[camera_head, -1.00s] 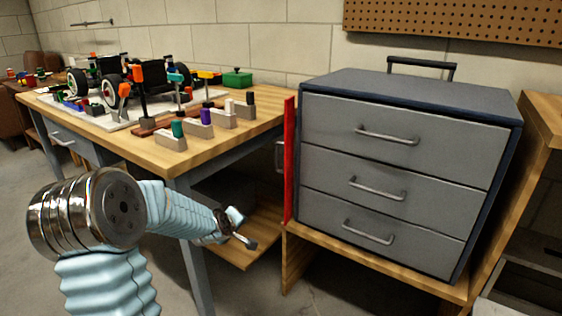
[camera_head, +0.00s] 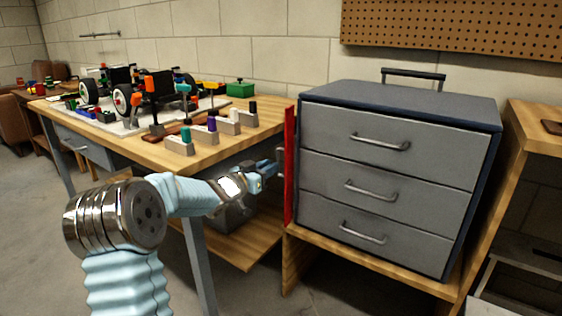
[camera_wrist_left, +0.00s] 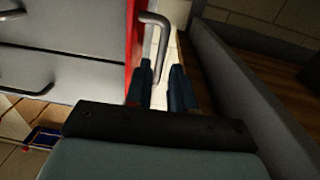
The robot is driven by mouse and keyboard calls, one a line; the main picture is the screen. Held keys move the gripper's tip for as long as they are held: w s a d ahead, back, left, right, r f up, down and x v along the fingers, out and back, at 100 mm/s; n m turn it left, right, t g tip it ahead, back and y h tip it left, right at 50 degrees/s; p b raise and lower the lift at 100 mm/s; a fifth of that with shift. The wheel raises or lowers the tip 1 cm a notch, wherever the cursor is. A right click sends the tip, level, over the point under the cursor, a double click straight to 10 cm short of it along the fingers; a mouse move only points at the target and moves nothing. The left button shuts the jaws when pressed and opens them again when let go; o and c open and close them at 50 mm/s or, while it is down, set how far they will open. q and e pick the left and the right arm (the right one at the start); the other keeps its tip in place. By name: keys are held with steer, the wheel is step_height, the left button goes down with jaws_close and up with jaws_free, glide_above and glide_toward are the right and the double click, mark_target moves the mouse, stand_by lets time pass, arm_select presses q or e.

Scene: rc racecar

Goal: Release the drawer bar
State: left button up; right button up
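The red drawer bar (camera_head: 290,165) stands upright along the left edge of the grey drawer cabinet's (camera_head: 395,155) front. In the left wrist view the red bar (camera_wrist_left: 136,45) shows at the top, with a grey bent handle (camera_wrist_left: 162,42) on its side. My left gripper (camera_head: 278,165) is at the left side of the red bar, near that handle. In the left wrist view its two dark fingers (camera_wrist_left: 160,78) are apart, and the handle's lower end appears near the gap between them. Contact cannot be told. My right gripper is not in view.
The wooden workbench (camera_head: 180,155) stands left of the bar, with the car (camera_head: 130,95), small coloured parts and a green box (camera_head: 241,89) on it. A wooden lower shelf (camera_head: 235,250) lies beneath my left forearm. The cabinet's three drawers are shut.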

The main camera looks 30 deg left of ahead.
arm_select(q)
steer(key=w, duration=0.6)
steer(key=shift+w+d, duration=0.4)
steer(key=shift+d, duration=0.05)
steer(key=shift+c, duration=0.4)
jaws_close()
steer(key=m+h+p, duration=0.1)
steer(key=h+p, duration=0.1)
steer(key=p, duration=0.3)
steer(key=shift+w+a, duration=0.1)
steer(key=shift+w, duration=0.05)
